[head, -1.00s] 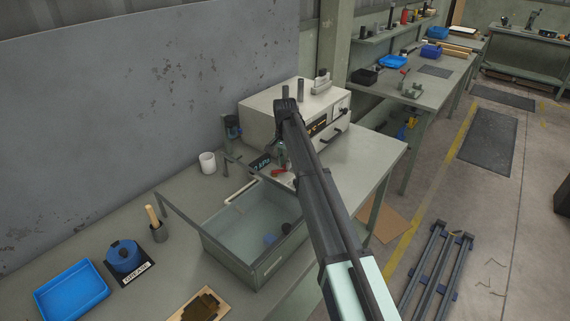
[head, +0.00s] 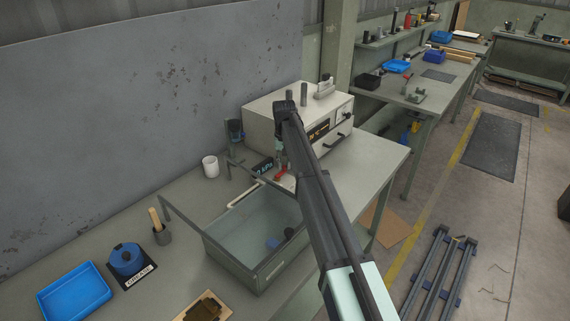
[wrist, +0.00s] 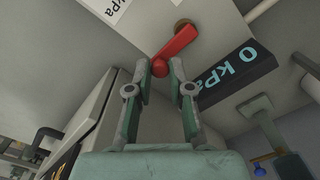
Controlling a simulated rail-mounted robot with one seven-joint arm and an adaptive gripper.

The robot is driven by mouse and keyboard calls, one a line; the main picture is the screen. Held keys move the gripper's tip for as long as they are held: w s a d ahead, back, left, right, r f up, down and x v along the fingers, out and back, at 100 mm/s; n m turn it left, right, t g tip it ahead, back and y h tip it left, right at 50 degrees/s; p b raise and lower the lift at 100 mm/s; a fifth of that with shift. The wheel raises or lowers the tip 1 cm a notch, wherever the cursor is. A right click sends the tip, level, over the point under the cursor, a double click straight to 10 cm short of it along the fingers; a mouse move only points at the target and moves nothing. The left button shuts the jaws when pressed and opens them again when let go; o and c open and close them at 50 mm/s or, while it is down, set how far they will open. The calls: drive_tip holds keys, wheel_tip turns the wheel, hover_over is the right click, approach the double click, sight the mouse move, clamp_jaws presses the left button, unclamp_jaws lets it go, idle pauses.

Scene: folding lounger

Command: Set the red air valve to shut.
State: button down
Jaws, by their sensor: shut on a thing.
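The red air valve lever (wrist: 176,48) shows in the wrist view, slanting from a brass-coloured pivot at upper right to a rounded end at lower left. My gripper (wrist: 160,72) has its two fingertips closed on that rounded end. A dark display reading "0 kPa" (wrist: 236,75) is just right of the lever. In the head view the red lever (head: 283,174) is a small patch beneath my gripper (head: 281,163), between the dark display (head: 262,167) and the white oven-like box. My arm hides part of this area.
The white box (head: 270,103) stands close behind my gripper. A white cup (head: 210,167), a blue tray (head: 73,291) and a blue pot (head: 126,259) are on the bench to the left.

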sight(284, 166)
idle(0.4)
drive_tip(key=c, duration=1.1)
unclamp_jaws()
drive_tip(key=shift+r, duration=0.1)
wheel_tip(284, 166, up, 12)
drive_tip(key=shift+f, duration=0.1)
